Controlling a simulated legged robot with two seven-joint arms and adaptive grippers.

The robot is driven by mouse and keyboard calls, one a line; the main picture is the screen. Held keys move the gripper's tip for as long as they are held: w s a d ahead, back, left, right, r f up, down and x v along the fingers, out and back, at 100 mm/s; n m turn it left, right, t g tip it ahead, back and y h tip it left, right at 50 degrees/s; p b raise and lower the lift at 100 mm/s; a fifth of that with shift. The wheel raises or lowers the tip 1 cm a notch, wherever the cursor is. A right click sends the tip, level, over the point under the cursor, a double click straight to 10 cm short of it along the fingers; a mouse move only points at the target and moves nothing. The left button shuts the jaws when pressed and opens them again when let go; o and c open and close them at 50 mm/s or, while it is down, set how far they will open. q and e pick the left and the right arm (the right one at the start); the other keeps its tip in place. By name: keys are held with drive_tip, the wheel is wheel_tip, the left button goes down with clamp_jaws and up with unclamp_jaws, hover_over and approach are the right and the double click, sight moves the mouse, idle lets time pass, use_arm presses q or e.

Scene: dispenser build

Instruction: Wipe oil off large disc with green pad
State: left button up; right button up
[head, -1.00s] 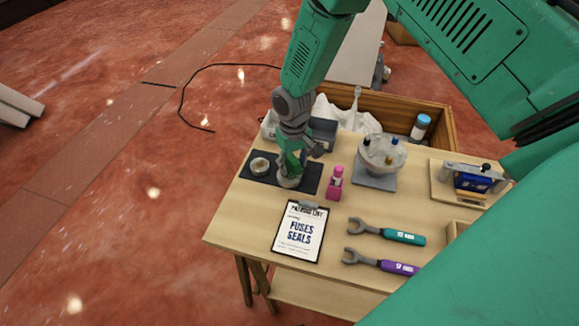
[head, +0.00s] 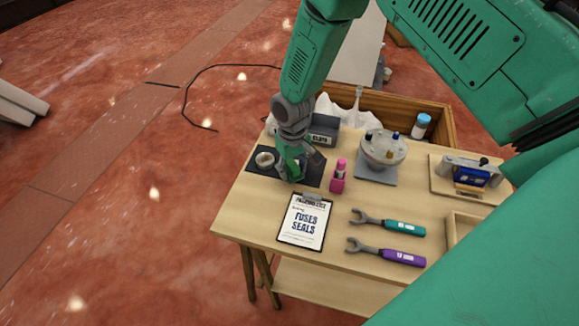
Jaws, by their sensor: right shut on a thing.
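My right gripper (head: 291,175) reaches down over the right part of a dark mat (head: 262,174) near the table's back left. It is shut on the green pad, which I can barely tell from the green parts of the gripper. The large disc lies mostly hidden under the gripper, so contact between pad and disc cannot be made out, nor can any oil. A smaller silvery round piece (head: 265,160) sits on the mat to the left of the gripper. My left gripper is not in view.
A pink bottle (head: 338,177) stands close right of the mat. A clipboard (head: 304,221) lies in front.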

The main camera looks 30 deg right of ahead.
sight(290, 168)
drive_tip(key=shift+s+a+r, duration=0.1)
drive_tip(key=shift+s+r, duration=0.05)
drive_tip(key=shift+s, duration=0.1)
drive_tip(key=shift+a+r+p, duration=0.15)
drive_tip(key=shift+r+p, duration=0.35)
drive_tip(key=shift+r, duration=0.15)
drive_tip(key=shift+a+r+p, duration=0.15)
drive_tip(key=shift+r+p, duration=0.3)
drive_tip(key=shift+r, duration=0.15)
drive_tip(key=shift+w+a+r+p, duration=0.1)
drive_tip(key=shift+a+r+p, duration=0.05)
drive_tip(key=shift+r+p, duration=0.55)
drive_tip(key=shift+d+r+p, duration=0.2)
drive_tip(key=shift+r+p, duration=1.3)
drive_tip(key=shift+r, duration=0.35)
drive_tip(key=shift+a, duration=0.15)
